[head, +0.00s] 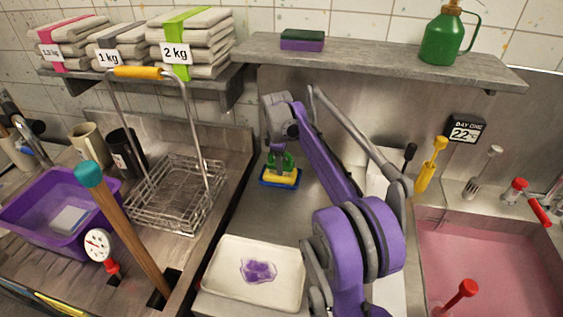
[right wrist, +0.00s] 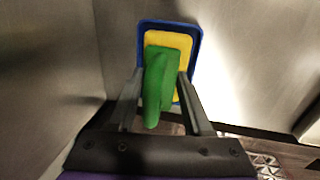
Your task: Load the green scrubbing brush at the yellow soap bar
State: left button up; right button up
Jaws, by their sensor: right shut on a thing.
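My right gripper (head: 281,153) points down over the yellow soap bar (head: 281,177) at the back of the sink-side counter. It is shut on the green scrubbing brush (head: 289,161). In the right wrist view the brush (right wrist: 156,88) stands between the two fingers. Its far end overlaps the yellow soap bar (right wrist: 183,43), which lies in a blue dish (right wrist: 143,28). The brush looks at or just above the soap; I cannot tell whether they touch. The brush's underside is hidden. My left gripper is out of view.
A white tray (head: 225,285) with a purple patch lies in front of the dish. A wire basket (head: 150,205) stands to the left, a pink-filled sink (head: 480,260) to the right. A shelf (head: 370,62) runs above, along the back wall.

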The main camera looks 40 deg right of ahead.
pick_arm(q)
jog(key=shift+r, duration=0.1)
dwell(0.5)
pick_arm(e)
jog(key=shift+r+p, duration=2.3)
jog(key=shift+r, duration=1.25)
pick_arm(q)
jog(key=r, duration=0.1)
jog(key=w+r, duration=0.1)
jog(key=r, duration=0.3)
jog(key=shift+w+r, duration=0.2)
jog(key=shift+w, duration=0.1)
pick_arm(e)
jog(key=shift+f, duration=0.1)
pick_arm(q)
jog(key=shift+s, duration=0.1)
